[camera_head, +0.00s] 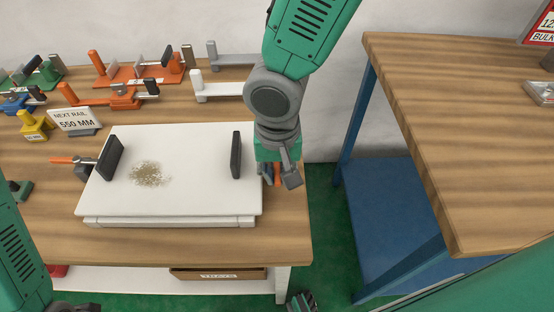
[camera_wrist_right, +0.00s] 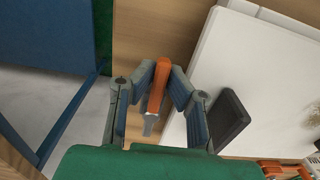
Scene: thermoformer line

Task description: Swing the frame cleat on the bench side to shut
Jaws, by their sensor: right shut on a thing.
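A white frame (camera_head: 180,195) lies flat on the wooden bench. A dark upright cleat pad (camera_head: 236,155) stands near its right edge; it also shows in the right wrist view (camera_wrist_right: 229,118). My right gripper (camera_head: 277,176) is just right of that pad, pointing down. It is shut on an orange handle (camera_wrist_right: 158,88), which sits between its fingers. The link between handle and pad is hidden. Another dark cleat pad (camera_head: 110,158) stands at the frame's left edge, its orange handle (camera_head: 62,160) pointing left.
A patch of brown granules (camera_head: 150,173) lies on the frame. Orange, yellow, blue and green clamp fixtures and a "NEXT RAIL 550 MM" sign (camera_head: 75,120) stand at the back left. A second wooden table (camera_head: 460,120) with blue legs is on the right, across a gap.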

